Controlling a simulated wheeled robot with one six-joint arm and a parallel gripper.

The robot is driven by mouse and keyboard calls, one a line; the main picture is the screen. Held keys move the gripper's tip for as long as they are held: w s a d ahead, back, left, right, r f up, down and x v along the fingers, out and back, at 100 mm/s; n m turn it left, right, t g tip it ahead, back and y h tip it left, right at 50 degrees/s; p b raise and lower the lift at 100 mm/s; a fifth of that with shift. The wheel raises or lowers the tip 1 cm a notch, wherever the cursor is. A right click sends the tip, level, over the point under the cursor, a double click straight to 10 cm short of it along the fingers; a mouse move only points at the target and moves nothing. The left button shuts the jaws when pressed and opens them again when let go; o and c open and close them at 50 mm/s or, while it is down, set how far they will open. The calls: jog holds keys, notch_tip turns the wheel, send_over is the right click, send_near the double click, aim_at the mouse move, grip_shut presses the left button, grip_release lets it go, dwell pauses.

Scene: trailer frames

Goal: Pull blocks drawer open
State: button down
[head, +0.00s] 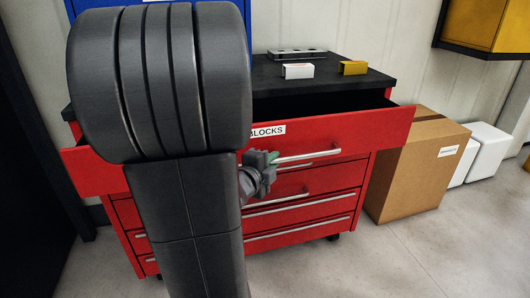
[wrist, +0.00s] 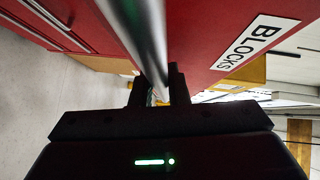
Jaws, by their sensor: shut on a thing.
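The blocks drawer (head: 370,132) is the red top drawer of the red cabinet, with a white label reading BLOCKS, partly hidden by my arm. It stands out from the cabinet, with a dark gap behind its front. Its silver bar handle (head: 308,156) runs across the front. My gripper (head: 266,170) is at the handle, left of its middle. In the wrist view, the fingers of my gripper (wrist: 158,88) are shut on the handle (wrist: 143,40), one on each side. The label (wrist: 254,42) shows there on the red drawer front.
Lower drawers (head: 300,217) with silver handles look shut. The black cabinet top (head: 345,77) holds a white block (head: 298,71), a yellow block (head: 353,68) and a grey piece with holes (head: 297,54). A cardboard box (head: 415,170) stands right of the cabinet. The front right floor is clear.

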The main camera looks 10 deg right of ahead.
jog(key=s, duration=1)
jog(key=shift+s+d, duration=0.15)
jog(key=c, duration=1.4)
grip_release()
